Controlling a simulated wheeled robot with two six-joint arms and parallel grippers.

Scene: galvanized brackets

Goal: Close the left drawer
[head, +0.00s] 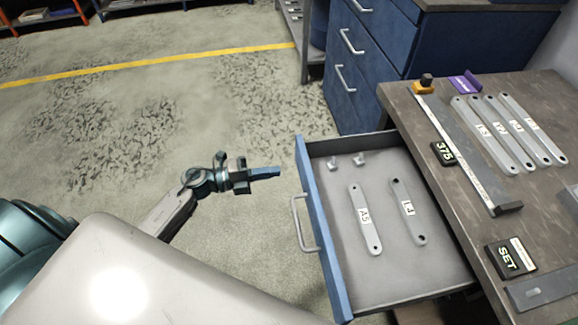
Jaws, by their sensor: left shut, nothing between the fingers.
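The left drawer (317,238) is pulled out from the workbench. It has a blue front with a metal bar handle (303,222) facing left. Inside lie two galvanized brackets: one marked A5 (366,225) and a second labelled one (408,215). Two small light pieces (346,161) lie near the drawer's back corner. My left gripper (270,173) is shut and empty, left of the drawer front near its far end. It is apart from the handle, with a gap of floor showing between. My right gripper is not in view.
The bench top (425,130) holds several brackets (510,130), a ruler-like gauge (455,150), a 375 block (443,153) and a SET block (511,257). A blue cabinet (370,70) stands behind the drawer. The floor left of the drawer is open.

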